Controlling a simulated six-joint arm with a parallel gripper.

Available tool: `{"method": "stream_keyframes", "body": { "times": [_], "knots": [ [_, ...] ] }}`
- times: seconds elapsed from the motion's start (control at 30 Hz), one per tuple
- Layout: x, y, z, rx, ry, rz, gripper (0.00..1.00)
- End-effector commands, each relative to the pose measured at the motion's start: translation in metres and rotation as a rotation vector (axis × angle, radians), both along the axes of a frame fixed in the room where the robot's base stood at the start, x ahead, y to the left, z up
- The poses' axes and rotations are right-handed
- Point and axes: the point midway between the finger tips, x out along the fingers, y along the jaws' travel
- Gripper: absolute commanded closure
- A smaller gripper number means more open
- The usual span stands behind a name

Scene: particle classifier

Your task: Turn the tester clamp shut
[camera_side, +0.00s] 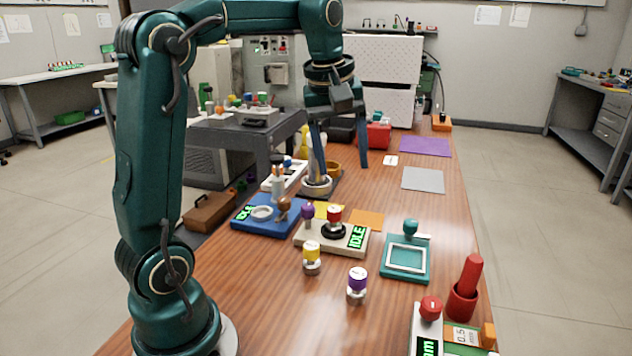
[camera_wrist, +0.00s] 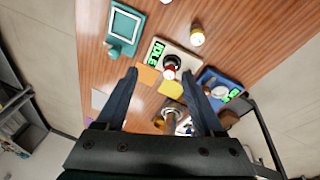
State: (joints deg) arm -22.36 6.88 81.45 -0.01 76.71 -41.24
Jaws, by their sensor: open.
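My gripper (camera_side: 338,165) is open, pointing down, and nothing shows between its fingers; its spread fingers also show in the wrist view (camera_wrist: 160,74). It is above the far part of the bench, beyond the testers. A blue unit (camera_side: 262,226) has a green display, a white ring and a brown knob (camera_side: 284,207). I cannot tell which one carries the clamp.
A dark stand with a white ring (camera_side: 317,182) is near my left fingertip. A teal frame fixture (camera_side: 392,275) and a red pestle-like tool (camera_side: 467,290) are at the right.

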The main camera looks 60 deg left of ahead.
Motion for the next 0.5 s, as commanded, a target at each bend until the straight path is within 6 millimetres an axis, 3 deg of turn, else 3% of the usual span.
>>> {"method": "stream_keyframes", "body": {
  "times": [0.1, 0.3, 0.5],
  "knots": [
    [0.016, 0.042, -0.021, -0.042, 0.055, 0.163, 0.31],
    [0.021, 0.104, -0.065, -0.100, 0.136, 0.358, 0.31],
    [0.010, 0.134, -0.103, -0.143, 0.202, 0.441, 0.31]
  ]
}}
